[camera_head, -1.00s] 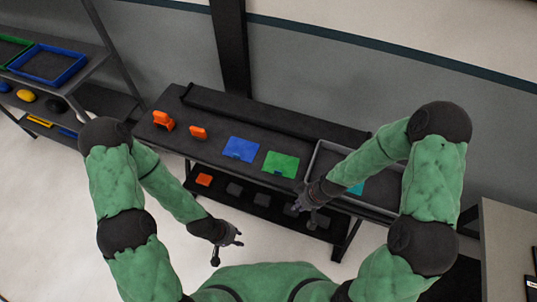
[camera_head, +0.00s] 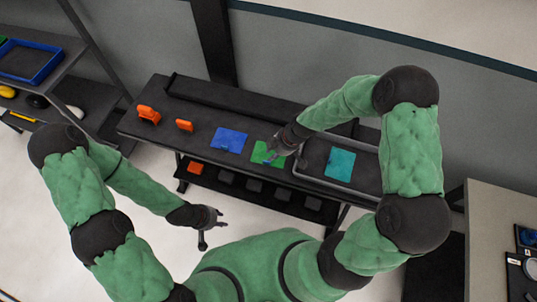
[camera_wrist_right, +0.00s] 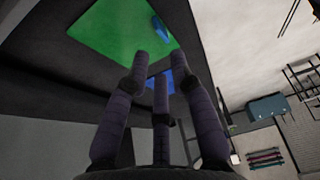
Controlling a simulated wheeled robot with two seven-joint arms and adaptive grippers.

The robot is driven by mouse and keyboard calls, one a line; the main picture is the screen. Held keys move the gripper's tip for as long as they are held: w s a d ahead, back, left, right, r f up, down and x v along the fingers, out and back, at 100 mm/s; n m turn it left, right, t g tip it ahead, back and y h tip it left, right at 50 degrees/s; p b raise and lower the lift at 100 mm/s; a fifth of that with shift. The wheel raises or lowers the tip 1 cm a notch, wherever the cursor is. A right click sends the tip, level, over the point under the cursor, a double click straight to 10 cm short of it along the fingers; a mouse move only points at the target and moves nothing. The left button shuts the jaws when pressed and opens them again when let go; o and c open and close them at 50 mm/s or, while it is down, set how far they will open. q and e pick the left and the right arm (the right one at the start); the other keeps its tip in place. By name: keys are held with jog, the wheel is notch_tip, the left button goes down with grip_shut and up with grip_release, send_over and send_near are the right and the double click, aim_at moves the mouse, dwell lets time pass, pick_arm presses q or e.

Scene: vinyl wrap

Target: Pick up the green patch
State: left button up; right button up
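The green patch (camera_head: 258,153) lies flat on the dark table, between the blue patch (camera_head: 229,140) and the grey tray. My right gripper (camera_head: 271,157) is over its right side and hides part of it. In the right wrist view the green patch (camera_wrist_right: 115,30) lies beyond the fingertips, with a small blue piece (camera_wrist_right: 161,27) at its edge. The right gripper's fingers (camera_wrist_right: 160,70) are spread with nothing between them; contact with the patch cannot be told. My left gripper (camera_head: 211,232) hangs in front of the table, fingers apart and empty.
A grey tray (camera_head: 318,180) holding a teal patch (camera_head: 340,163) stands to the right of the green patch. Two orange tools (camera_head: 148,114) (camera_head: 184,125) stand at the left. A long dark bar (camera_head: 235,100) runs along the table's back. A lower shelf holds an orange piece (camera_head: 195,168) and several dark squares.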

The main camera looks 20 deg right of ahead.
aim_at(265, 163)
jog(key=shift+s+b+x, duration=0.2)
jog(key=shift+b+x, duration=0.2)
jog(key=shift+x, duration=2.6)
grip_shut()
